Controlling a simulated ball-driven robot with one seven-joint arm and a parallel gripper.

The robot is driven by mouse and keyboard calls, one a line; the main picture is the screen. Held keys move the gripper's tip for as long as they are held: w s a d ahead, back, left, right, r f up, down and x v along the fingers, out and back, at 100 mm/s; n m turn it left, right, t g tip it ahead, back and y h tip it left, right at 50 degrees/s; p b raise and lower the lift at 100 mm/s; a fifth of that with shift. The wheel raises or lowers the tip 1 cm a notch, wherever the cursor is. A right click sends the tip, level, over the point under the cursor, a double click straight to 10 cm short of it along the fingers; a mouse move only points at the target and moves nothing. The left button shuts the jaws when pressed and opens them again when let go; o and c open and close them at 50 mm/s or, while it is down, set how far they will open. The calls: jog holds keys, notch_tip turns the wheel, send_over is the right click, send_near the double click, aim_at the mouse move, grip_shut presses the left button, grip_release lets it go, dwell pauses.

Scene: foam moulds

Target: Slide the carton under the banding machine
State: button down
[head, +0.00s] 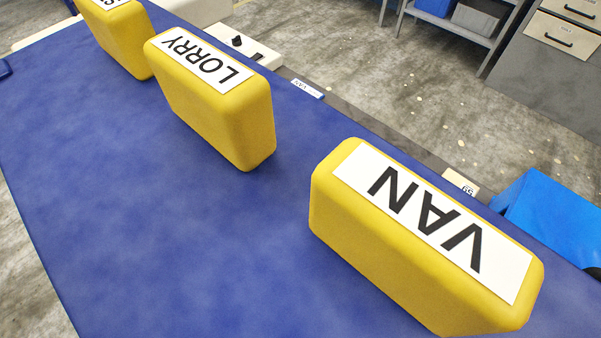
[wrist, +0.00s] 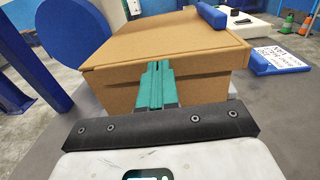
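The brown cardboard carton (wrist: 205,45) fills the middle of the wrist view, its lid closed and its near wall facing me. My gripper (wrist: 153,68) shows there with its teal fingers together, empty, tips up against or just in front of the carton's near wall; I cannot tell whether they touch. The head view shows neither the carton nor my gripper. I cannot pick out the banding machine for certain in either view. A blue bar (wrist: 212,17) shows at the carton's far right top edge; I cannot tell what it belongs to.
In the head view, yellow foam blocks marked VAN (head: 400,265) and LORRY (head: 225,115) stand on a blue surface (head: 130,220), with another block behind. In the wrist view, a large blue disc (wrist: 70,35) stands left of the carton and a lettered sign (wrist: 278,58) lies right.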

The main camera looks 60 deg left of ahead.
jog(key=b+x, duration=0.3)
jog(key=x, duration=0.9)
jog(key=shift+a+f+b, duration=0.1)
jog(key=shift+a+b, duration=0.1)
jog(key=shift+b, duration=0.2)
